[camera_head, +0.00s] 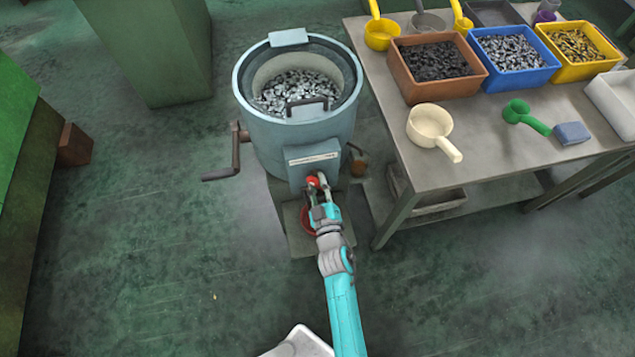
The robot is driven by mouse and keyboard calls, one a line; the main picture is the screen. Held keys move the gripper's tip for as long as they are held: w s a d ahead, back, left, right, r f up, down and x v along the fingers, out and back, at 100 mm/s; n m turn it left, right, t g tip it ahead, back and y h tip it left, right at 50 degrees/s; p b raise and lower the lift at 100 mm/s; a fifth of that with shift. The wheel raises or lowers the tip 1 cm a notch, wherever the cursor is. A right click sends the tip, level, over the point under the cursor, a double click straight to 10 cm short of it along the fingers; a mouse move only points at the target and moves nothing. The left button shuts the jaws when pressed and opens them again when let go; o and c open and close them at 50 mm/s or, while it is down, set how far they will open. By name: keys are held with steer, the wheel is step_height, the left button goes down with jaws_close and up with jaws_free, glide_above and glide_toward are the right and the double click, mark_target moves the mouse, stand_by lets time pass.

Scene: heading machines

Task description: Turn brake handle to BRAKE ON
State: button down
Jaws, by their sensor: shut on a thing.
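A round grey-blue machine (277,142) stands left of the table, its open bowl filled with small metal parts (298,91). A light box with a pale label plate (314,157) sits on its front. A small red handle (314,180) shows just below that plate. My gripper (315,182) reaches it from below and is shut on it, with its fingers hiding part of the handle. The handle's angle and any brake markings are too small to read. A red ring-shaped part (308,222) lies lower down, partly behind my gripper.
A dark crank (222,174) sticks out at the machine's left. The grey table (390,128) at the right holds bins of parts, a cream scoop (430,122) and a green scoop (518,113). A green cabinet (147,50) stands behind left. The floor at the left front is clear.

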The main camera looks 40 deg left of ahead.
steer(key=c, duration=1)
jaws_free()
steer(key=v, duration=1.2)
